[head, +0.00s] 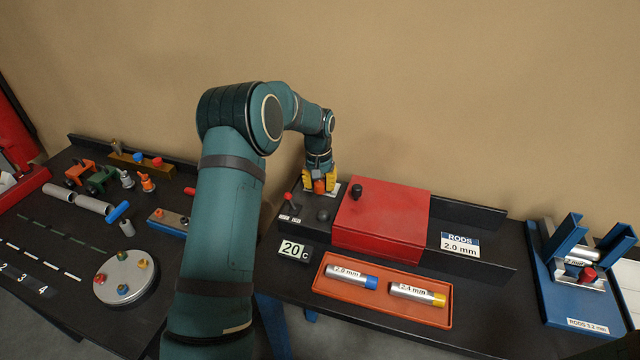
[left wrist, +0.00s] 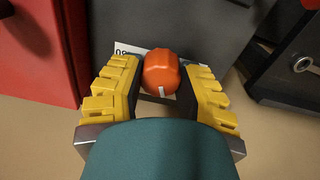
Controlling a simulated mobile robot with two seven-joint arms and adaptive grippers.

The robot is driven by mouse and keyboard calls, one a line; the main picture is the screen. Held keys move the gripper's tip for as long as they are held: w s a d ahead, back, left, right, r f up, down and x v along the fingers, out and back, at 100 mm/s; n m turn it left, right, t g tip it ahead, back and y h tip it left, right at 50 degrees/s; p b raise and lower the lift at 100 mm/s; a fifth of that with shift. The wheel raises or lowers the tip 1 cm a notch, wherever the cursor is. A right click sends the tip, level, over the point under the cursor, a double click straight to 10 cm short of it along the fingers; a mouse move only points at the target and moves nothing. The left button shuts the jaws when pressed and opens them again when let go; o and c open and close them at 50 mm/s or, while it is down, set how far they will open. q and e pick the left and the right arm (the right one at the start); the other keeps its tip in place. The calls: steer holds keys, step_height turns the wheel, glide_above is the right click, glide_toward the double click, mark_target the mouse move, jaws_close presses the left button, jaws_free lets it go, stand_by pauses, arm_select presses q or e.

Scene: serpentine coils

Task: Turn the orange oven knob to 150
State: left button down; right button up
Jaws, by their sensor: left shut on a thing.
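The orange oven knob (left wrist: 161,74) sits between the yellow fingers of my left gripper (left wrist: 160,90) in the left wrist view. A white mark shows on the knob's edge. A pale dial plate with dark digits lies behind it, mostly hidden, so the setting cannot be read. In the head view the left gripper (head: 319,182) points down at the knob (head: 319,187) beside the red oven box (head: 385,215). The gripper is shut on the knob. A display (head: 294,250) reads 20 C. My right gripper is not in view.
An orange tray (head: 325,290) with two labelled rods stands in front of the oven. A lever with a red tip (head: 287,198) and a dark button (head: 323,215) are close to the gripper. A blue rod stand (head: 570,290) is at right. A round grey turntable (head: 125,278) is at left.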

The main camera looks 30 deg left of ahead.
arm_select(q)
steer(key=m, duration=0.5)
steer(key=shift+d+m, duration=0.1)
steer(key=shift+m, duration=2.9)
steer(key=shift+d+m+g+p, duration=0.15)
steer(key=shift+m+g+p, duration=0.2)
steer(key=shift+m, duration=2.75)
steer(key=shift+s+d+f+m+p, duration=0.1)
steer(key=shift+m+p, duration=0.1)
steer(key=shift+m, duration=0.9)
steer(key=shift+s+d+f+m+p, duration=0.1)
steer(key=shift+m+p, duration=0.05)
steer(key=shift+m, duration=0.95)
steer(key=c, duration=0.5)
jaws_free()
steer(key=shift+w, duration=0.1)
steer(key=shift+c, duration=0.2)
steer(key=shift+r, duration=0.1)
steer(key=shift+a+r, duration=0.15)
